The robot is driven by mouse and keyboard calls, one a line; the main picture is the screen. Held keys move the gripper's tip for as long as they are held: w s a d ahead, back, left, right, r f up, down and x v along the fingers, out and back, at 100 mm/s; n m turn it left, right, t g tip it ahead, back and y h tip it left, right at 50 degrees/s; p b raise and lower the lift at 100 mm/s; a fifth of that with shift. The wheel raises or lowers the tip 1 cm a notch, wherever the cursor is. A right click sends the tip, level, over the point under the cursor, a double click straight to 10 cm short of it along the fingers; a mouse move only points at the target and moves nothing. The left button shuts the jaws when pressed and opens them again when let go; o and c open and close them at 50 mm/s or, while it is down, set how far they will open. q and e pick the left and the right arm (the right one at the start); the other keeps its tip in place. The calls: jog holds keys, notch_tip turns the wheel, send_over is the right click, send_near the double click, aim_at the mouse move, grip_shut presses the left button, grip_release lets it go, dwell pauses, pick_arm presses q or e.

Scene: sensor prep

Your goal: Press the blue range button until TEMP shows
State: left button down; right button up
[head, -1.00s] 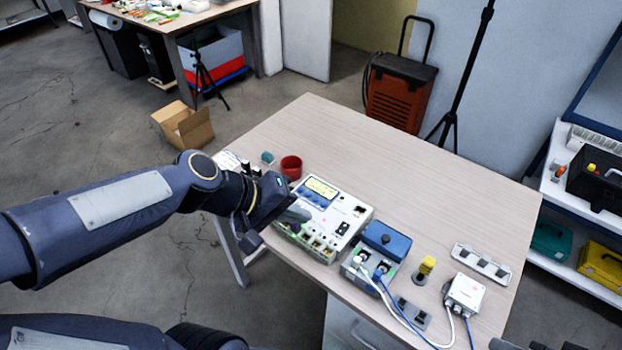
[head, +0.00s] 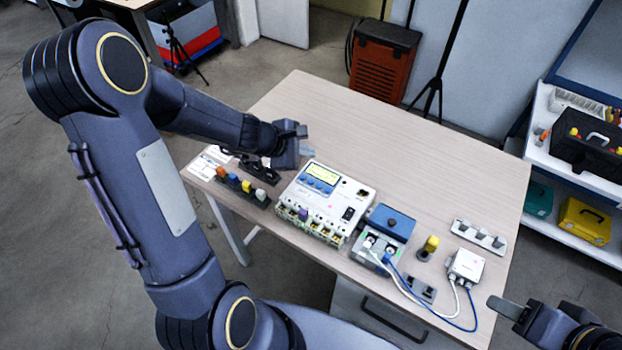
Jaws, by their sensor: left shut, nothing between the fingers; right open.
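The white instrument (head: 328,205) stands on the table with a lit yellow-green display (head: 322,171). Its text is too small to read. Several blue buttons (head: 317,184) sit in a row just below the display, and I cannot tell which is the range button. My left gripper (head: 303,150) is shut and empty, at the far left corner of the instrument, above the table and near the display. It does not appear to touch the buttons. My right gripper (head: 504,306) is open and empty at the lower right, beyond the table's right edge.
A blue-topped box (head: 391,221) with cables, a yellow knob (head: 430,244) and a white junction box (head: 467,265) stand right of the instrument. A rack of coloured plugs (head: 242,186) lies to its left. The table's far half (head: 400,130) is clear.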

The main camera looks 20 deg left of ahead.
pick_arm(q)
jog(key=b, duration=0.7)
send_over(311, 181)
jog(key=f, duration=0.5)
jog(key=s+f, duration=0.1)
jog(key=f, duration=0.1)
jog(key=shift+a+f, duration=0.35)
jog(key=shift+a, duration=0.05)
jog(key=shift+f+b, duration=0.55)
jog(key=shift+b, duration=0.15)
dwell(0.4)
jog(key=shift+f+b, duration=0.4)
jog(key=shift+b, duration=0.1)
jog(key=shift+f+b, duration=0.4)
jog(key=shift+b, duration=0.05)
dwell(0.5)
jog(key=shift+r, duration=0.1)
jog(key=shift+r+p, duration=0.7)
jog(key=shift+r, duration=0.05)
